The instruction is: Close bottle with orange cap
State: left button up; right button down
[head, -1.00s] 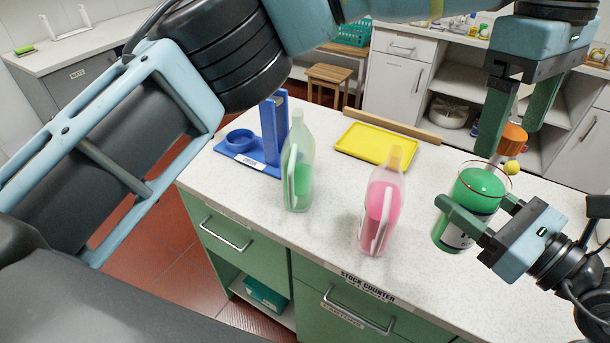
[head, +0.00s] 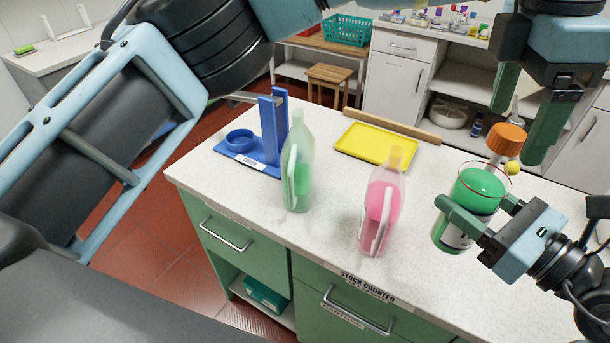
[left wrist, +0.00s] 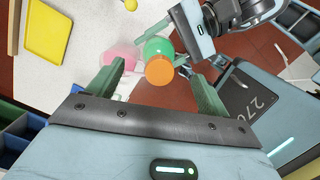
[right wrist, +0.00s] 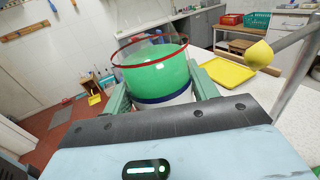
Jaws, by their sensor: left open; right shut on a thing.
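The bottle (head: 465,228) holds green liquid and has a red rim line. It is tilted slightly, at the counter's right; it fills the middle of the right wrist view (right wrist: 160,80). My right gripper (head: 478,215) is shut around its body. The orange cap (head: 507,138) shows above the bottle on a pale neck-like part; in the left wrist view the cap (left wrist: 160,70) overlaps the green bottle (left wrist: 157,46). I cannot tell how tightly it sits. My left gripper (head: 517,137) is open, pointing down, with its fingers on either side of the cap and visible gaps in the left wrist view.
A green bottle (head: 304,150) and a pink bottle (head: 393,190) stand on the white counter (head: 330,245). Behind are a yellow tray (head: 372,145) and a blue stand (head: 268,135). A yellow ball (head: 512,168) is close beside the held bottle. The counter between the bottles is clear.

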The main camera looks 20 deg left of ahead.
pick_arm(q)
notch_tip(320, 180, up, 6)
jog(key=shift+f, duration=0.2)
pick_arm(e)
jog(key=shift+r, duration=0.1)
pick_arm(q)
jog(key=shift+w+a+r, duration=0.1)
jog(key=shift+a+r, duration=0.05)
jog(key=shift+r, duration=0.1)
jog(key=w+a+f+m+g, duration=0.1)
jog(key=w+a+f+m, duration=0.25)
jog(key=a+f, duration=0.3)
jog(key=w+a+f+m, duration=0.3)
jog(key=a+f+m, duration=0.1)
jog(key=a+f, duration=0.25)
jog(key=s+a+f+m+g+y, duration=0.1)
jog(key=s+a+f+m, duration=0.1)
jog(key=a+f+m, duration=0.5)
jog(key=shift+s+a+f, duration=0.35)
jog(key=shift+a+f, duration=2)
jog(key=shift+f, duration=1.05)
